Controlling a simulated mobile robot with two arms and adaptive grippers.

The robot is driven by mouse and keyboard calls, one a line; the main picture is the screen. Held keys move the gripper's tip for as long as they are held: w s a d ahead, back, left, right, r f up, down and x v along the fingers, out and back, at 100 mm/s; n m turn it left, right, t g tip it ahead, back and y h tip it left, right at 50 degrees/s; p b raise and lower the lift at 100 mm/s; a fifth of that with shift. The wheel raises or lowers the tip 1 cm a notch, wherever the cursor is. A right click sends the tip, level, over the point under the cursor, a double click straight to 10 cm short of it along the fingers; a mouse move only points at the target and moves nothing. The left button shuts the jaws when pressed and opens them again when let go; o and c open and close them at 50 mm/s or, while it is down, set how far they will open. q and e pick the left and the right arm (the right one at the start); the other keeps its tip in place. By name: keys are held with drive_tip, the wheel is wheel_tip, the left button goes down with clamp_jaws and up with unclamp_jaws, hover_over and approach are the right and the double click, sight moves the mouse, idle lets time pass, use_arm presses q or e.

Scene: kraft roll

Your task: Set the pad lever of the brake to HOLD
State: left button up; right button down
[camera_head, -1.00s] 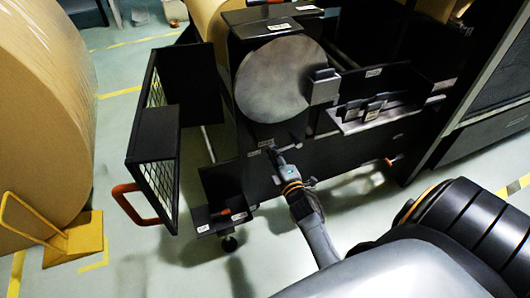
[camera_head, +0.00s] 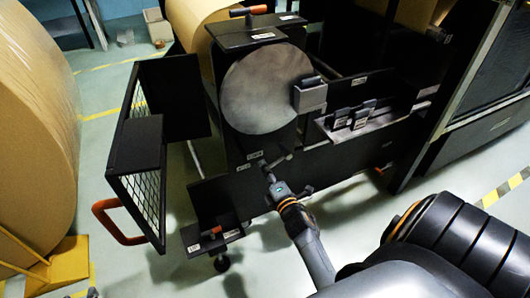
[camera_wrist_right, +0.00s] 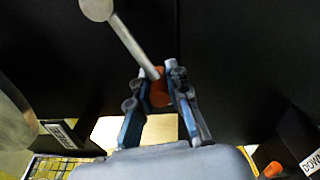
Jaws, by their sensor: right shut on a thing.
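My right gripper (camera_head: 268,172) is at the front of the dark machine, low beneath the big grey disc (camera_head: 266,88). In the right wrist view my right gripper (camera_wrist_right: 160,82) is shut on the orange grip of a lever (camera_wrist_right: 132,45). The lever's grey rod slants up and left from the fingers to a round hub. I take it for the pad lever. The fingers hide part of the grip, and in the head view the lever is too small and dark to make out. I cannot read a HOLD mark. My left gripper is not in view.
A mesh guard door (camera_head: 138,185) with an orange handle stands open at left. A small shelf (camera_head: 212,238) juts out at lower left. A ledge with dark blocks (camera_head: 362,118) is at right. A large kraft roll (camera_head: 38,120) stands far left. A "DOWN" label (camera_wrist_right: 312,160) shows.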

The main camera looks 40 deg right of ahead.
drive_tip(key=c, duration=1.3)
unclamp_jaws()
drive_tip(key=shift+f, duration=0.1)
drive_tip(key=v, duration=0.7)
drive_tip(key=shift+s, duration=0.25)
